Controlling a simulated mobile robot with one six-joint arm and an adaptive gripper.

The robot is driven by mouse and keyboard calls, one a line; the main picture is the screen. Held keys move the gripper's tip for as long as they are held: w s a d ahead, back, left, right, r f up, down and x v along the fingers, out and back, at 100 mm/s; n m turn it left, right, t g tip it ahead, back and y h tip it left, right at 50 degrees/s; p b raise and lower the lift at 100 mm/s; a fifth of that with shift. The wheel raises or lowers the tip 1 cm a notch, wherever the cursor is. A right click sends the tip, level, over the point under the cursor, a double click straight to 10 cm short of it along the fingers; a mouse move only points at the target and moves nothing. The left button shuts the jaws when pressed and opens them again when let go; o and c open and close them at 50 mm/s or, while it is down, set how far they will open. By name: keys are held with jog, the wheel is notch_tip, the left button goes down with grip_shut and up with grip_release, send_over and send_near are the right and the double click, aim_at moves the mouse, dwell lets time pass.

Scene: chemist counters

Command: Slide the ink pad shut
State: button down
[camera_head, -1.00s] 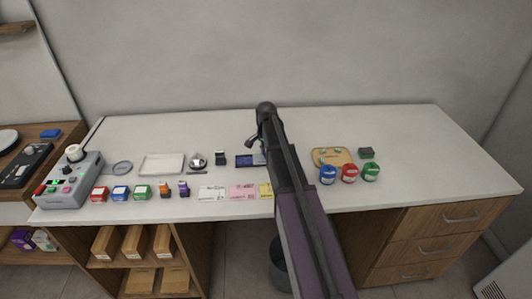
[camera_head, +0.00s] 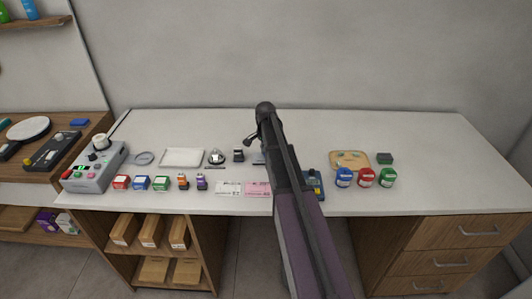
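The likely ink pad (camera_head: 258,159) is a small blue-grey item on the white counter, mostly hidden behind my arm; only its left edge shows. I cannot tell how far open it is. My arm rises through the middle of the view. A small dark part at its far end seems to be my gripper (camera_head: 250,140), above the counter behind the pad and apparently apart from it. Its fingers are too small and too hidden to read. I see nothing held.
A dark stamp (camera_head: 239,155) and a silver bell (camera_head: 216,157) stand left of the pad. Pink (camera_head: 257,189) and white cards lie in front. A blue item (camera_head: 314,183) shows right of my arm, near three round coloured tubs (camera_head: 366,177). The back of the counter (camera_head: 190,128) is clear.

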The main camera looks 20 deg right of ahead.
jog(key=shift+w+a, duration=0.15)
jog(key=shift+a, duration=0.2)
jog(key=c, duration=0.5)
grip_release()
jog(key=shift+a, duration=0.1)
jog(key=shift+d, duration=0.25)
jog(key=s+a+n, duration=0.2)
jog(key=s+a, duration=0.2)
jog(key=s+a+n, duration=0.2)
jog(key=s+a, duration=0.2)
jog(key=s+a+n, duration=0.3)
jog(key=s+a, duration=0.1)
jog(key=shift+s+a+r, duration=0.1)
jog(key=shift+a+r, duration=0.05)
jog(key=shift+a, duration=0.25)
jog(key=s+a+n, duration=0.7)
jog(key=s+a, duration=0.1)
jog(key=s, duration=0.3)
jog(key=shift+s+a, duration=0.35)
jog(key=shift+s, duration=0.05)
jog(key=shift+r, duration=0.1)
